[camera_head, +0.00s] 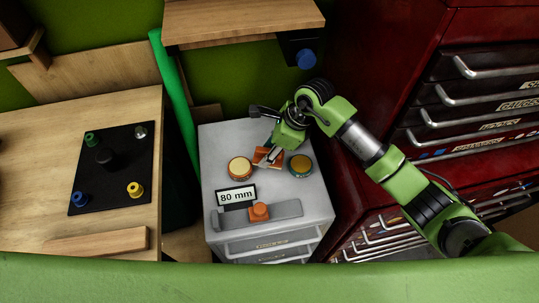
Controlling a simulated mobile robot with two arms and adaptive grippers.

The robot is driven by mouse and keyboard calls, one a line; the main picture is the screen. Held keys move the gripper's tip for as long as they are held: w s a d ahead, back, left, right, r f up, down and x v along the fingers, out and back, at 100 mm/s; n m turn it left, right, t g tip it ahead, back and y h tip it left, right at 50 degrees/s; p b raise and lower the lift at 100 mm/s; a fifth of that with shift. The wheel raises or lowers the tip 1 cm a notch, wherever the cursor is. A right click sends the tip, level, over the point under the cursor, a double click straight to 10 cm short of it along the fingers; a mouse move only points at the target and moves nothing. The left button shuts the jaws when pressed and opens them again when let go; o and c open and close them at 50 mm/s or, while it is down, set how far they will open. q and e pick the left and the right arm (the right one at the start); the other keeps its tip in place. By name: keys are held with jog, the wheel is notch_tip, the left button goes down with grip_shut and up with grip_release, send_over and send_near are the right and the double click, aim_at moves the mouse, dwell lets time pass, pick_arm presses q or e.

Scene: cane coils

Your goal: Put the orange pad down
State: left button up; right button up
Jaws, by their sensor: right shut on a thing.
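The orange pad (262,161) is at the top of the grey cabinet (218,145), between two round coils or tins. My right gripper (272,153) reaches down from the upper right and is shut on the pad, hiding part of it. I cannot tell whether the pad touches the cabinet top or hangs just above it. My left gripper is not in view.
An orange-sided round piece (239,168) and a teal-sided one (300,164) flank the pad closely. In front are an "80 mm" sign (236,195) and a grey bar (285,209) with an orange block (260,211). A red tool chest (385,60) stands right.

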jog(key=shift+w+d+f, duration=0.1)
jog(key=shift+w+f, duration=0.1)
jog(key=shift+f, duration=0.05)
notch_tip(320, 180, down, 2)
jog(key=shift+f+p, duration=0.1)
jog(key=shift+p, duration=0.35)
jog(key=shift+w+f, duration=0.1)
jog(key=shift+f, duration=0.45)
jog(key=shift+d+f, duration=0.1)
jog(key=o, duration=1.2)
